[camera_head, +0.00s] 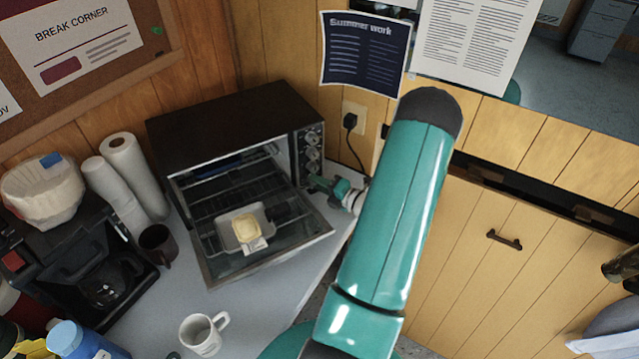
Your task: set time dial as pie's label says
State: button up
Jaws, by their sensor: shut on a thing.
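A black toaster oven (220,125) stands on the counter with its glass door (270,243) folded down. A small pale pie (246,227) sits in a light tray (262,215) over the open door. A white label (254,245) shows at the pie's front, its text too small to read. Dials (312,153) run down the oven's right front panel. My gripper (318,184) reaches in from the right and is shut at the lower end of this column, apparently on the lowest dial. The gripper hides that dial, so its setting cannot be read.
The open door juts over the counter, close below my gripper. A white mug (203,334), a dark mug (157,244), paper rolls (124,165) and a coffee maker (85,265) stand to the left. A plug and cord (350,123) are on the wall behind.

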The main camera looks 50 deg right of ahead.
jog(key=m+t, duration=0.2)
jog(key=m, duration=0.2)
jog(key=shift+d+f+m, duration=0.1)
jog(key=shift+f+m, duration=0.05)
jog(key=shift+m, duration=0.15)
dwell(0.5)
